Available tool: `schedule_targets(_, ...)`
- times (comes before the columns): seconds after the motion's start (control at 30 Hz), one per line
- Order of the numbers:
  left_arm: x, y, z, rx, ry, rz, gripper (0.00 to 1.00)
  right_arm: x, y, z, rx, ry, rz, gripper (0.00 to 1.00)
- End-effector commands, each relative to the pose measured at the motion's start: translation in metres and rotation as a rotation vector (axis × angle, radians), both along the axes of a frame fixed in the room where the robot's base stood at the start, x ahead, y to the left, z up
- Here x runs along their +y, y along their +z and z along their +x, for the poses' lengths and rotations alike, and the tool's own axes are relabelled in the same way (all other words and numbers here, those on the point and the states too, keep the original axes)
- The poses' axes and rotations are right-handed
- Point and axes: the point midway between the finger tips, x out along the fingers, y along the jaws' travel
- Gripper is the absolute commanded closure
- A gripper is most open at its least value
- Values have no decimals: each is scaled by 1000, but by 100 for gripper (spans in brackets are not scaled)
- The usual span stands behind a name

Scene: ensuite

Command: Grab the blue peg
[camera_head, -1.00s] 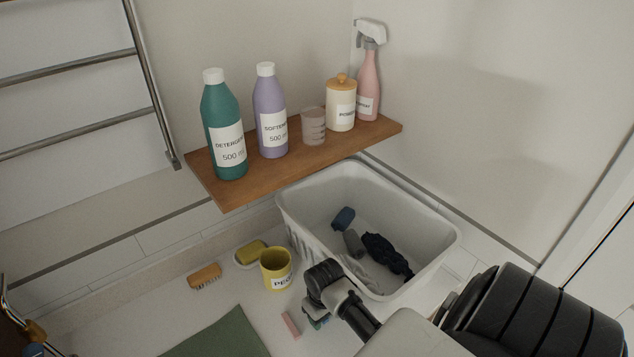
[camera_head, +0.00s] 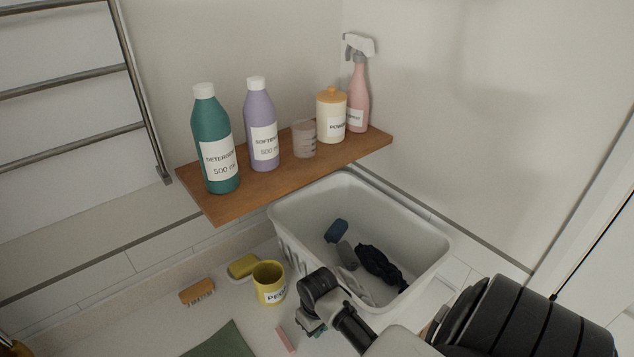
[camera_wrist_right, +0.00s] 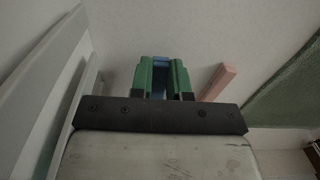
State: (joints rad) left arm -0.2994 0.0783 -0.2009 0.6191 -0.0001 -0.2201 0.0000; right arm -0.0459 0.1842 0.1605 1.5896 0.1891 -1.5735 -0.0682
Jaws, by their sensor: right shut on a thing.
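My right gripper (camera_head: 314,327) is low over the white surface, in front of the laundry basket and to the right of the yellow peg cup (camera_head: 269,283). In the right wrist view, its green fingers (camera_wrist_right: 161,78) are closed on the blue peg (camera_wrist_right: 159,91), which shows as a narrow blue strip between them. Most of the peg is hidden by the fingers. In the head view the gripper's own wrist covers much of the fingertips.
A pink peg (camera_head: 285,340) lies close by, left of the gripper. The white basket (camera_head: 441,252) holds dark and grey cloths. A brush (camera_head: 197,292), yellow sponge (camera_head: 243,266) and green mat (camera_head: 226,343) lie left. A wooden shelf (camera_head: 205,200) with bottles overhangs behind.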

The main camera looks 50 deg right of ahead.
Motion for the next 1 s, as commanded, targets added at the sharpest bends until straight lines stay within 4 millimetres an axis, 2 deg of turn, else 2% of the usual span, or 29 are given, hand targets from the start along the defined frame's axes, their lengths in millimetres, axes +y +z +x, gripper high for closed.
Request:
schedule_targets(0.17,1,-5,0,0,0,1,0,0,26,1,-6,0,-2,100)
schedule_targets(0.57,2,-14,0,0,0,2,0,0,109,1,-7,1,-3,100)
schedule_targets(0.6,2,-8,0,0,0,2,0,-1,122,0,-6,1,-4,100)
schedule_targets(0.7,2,1,0,0,0,2,0,-1,144,0,-5,2,-3,100)
schedule_targets(1.0,2,1,0,-1,0,3,0,-1,163,1,-7,2,-5,100)
